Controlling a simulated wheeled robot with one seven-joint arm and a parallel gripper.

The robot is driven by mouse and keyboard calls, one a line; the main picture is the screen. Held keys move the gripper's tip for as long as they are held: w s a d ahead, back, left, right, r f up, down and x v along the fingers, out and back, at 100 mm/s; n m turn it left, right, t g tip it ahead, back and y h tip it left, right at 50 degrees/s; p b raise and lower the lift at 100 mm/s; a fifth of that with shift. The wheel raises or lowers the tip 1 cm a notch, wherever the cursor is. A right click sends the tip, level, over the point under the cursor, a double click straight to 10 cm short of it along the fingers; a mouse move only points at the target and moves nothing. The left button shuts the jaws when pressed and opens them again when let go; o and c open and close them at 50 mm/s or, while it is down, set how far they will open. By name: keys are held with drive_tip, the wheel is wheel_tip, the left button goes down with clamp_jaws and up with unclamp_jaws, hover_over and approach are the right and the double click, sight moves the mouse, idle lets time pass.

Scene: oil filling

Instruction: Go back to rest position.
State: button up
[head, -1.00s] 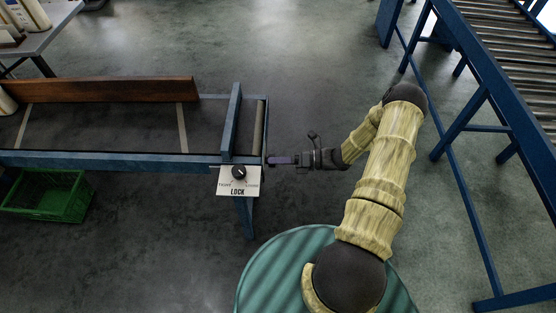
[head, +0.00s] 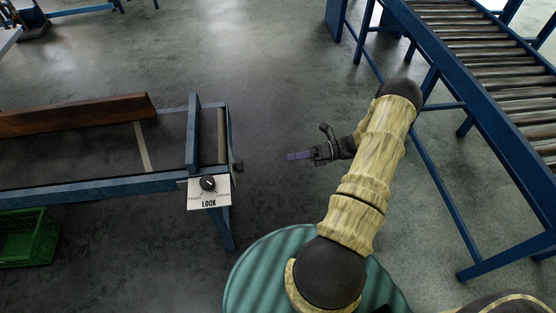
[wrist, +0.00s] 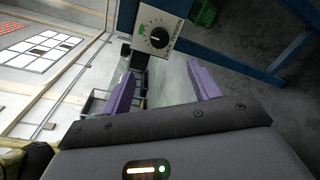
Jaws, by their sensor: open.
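My gripper (head: 299,156) is held out in the air to the right of the blue conveyor frame's end, with clear floor showing between them. In the wrist view its two purple fingers (wrist: 160,92) stand apart with nothing between them. The lock dial plate (head: 208,193), white with a black knob, hangs on the front of the frame. In the wrist view a plate with a black knob (wrist: 157,41) shows beyond the fingers, tilted. My gripper touches neither the plate nor the frame.
The blue conveyor frame (head: 100,188) with a brown board (head: 75,115) is at left. A green crate (head: 28,238) sits below it. A roller conveyor (head: 480,70) stands at right. Grey floor is open between the two conveyors.

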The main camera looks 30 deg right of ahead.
drive_tip(key=shift+v, duration=0.8)
drive_tip(key=shift+a, duration=0.1)
